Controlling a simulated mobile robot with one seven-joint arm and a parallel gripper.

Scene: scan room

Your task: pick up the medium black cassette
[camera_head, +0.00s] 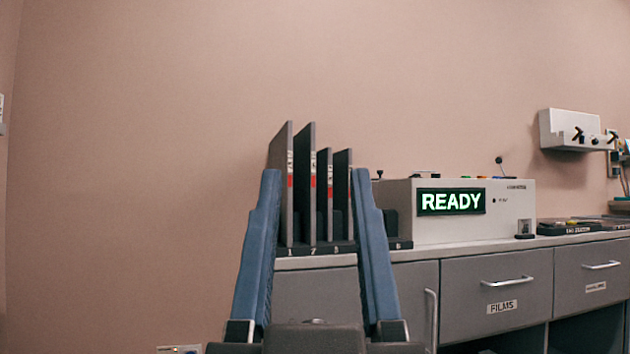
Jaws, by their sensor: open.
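Several thin upright cassettes stand side by side in a dark slotted rack (317,249) on the counter. Two taller ones, a grey-faced cassette (281,150) and a dark cassette (307,143), stand on the left. Two shorter dark cassettes stand to their right, one in the middle (325,165) and one further right (343,166). Red and white labels mark their edges. Which one is the medium black cassette I cannot tell for sure. My gripper (316,174) is open and empty, its blue fingers framing the cassettes in the picture. The right finger hides part of the rack.
A pale console (403,196) with a lit READY sign (450,201) stands right of the rack. Grey drawers (497,285) lie below the counter. A white wall unit (565,130) hangs at right, above dark trays (570,228). The wall left of the rack is bare.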

